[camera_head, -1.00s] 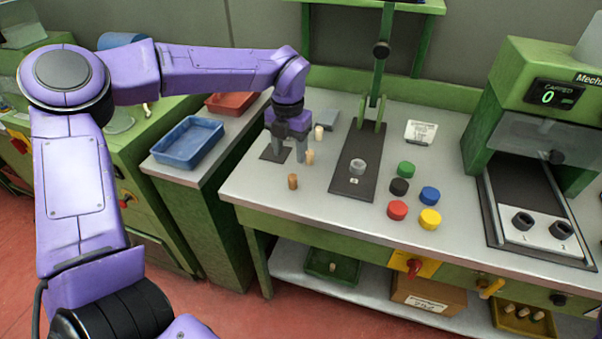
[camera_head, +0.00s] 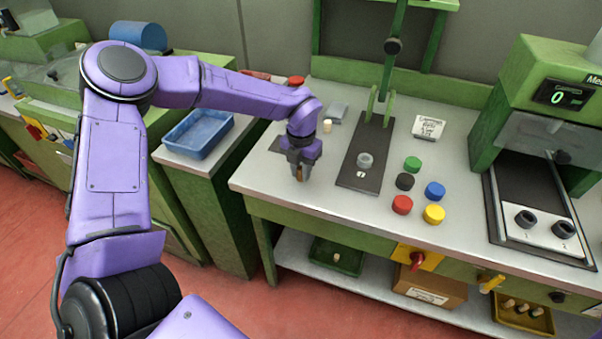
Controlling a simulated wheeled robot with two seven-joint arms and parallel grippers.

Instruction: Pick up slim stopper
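A brown cork stopper (camera_head: 300,174) stands on the grey bench near its left front edge. My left gripper (camera_head: 301,173) points down over it, with fingers at its sides; the stopper is mostly covered, and I cannot tell whether the fingers press on it. A pale stopper (camera_head: 327,126) stands farther back on the bench. The other pale stopper is hidden behind my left gripper. I cannot tell which stopper is the slim one. My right gripper is out of view.
A black-based press (camera_head: 358,180) stands right of my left gripper. Beyond it are several coloured caps, including a red one (camera_head: 402,205). A blue tray (camera_head: 198,136) lies on the counter to the left. The front bench strip is clear.

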